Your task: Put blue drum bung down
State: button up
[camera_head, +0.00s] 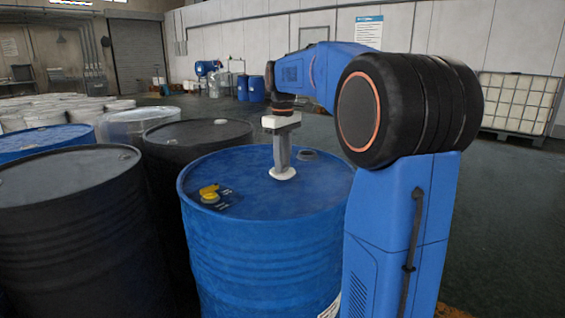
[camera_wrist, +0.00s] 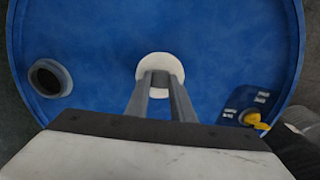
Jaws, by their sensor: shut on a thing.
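The blue drum (camera_head: 262,245) stands upright in front of me, and its blue top fills most of the wrist view (camera_wrist: 215,45). My gripper (camera_head: 282,163) points straight down over the middle of the drum top. Its fingers (camera_wrist: 160,84) are shut on the white round bung (camera_head: 283,174), whose pale disc also shows in the wrist view (camera_wrist: 160,62). The bung is at or just above the lid; I cannot tell whether it touches. A dark-ringed round opening (camera_wrist: 50,77) is at the left of the lid in the wrist view, apart from the bung.
A yellow fitting (camera_head: 209,192) with small labels sits on the lid near its front left edge. Black drums (camera_head: 70,235) stand close on the left, with more drums behind. A caged white tank (camera_head: 518,102) stands at the back right. The lid around the bung is clear.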

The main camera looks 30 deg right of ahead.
jog(key=shift+f, duration=0.2)
jog(key=o, duration=0.9)
jog(key=shift+o, duration=0.2)
notch_tip(320, 180, up, 12)
jog(key=shift+r, duration=0.1)
dwell(0.4)
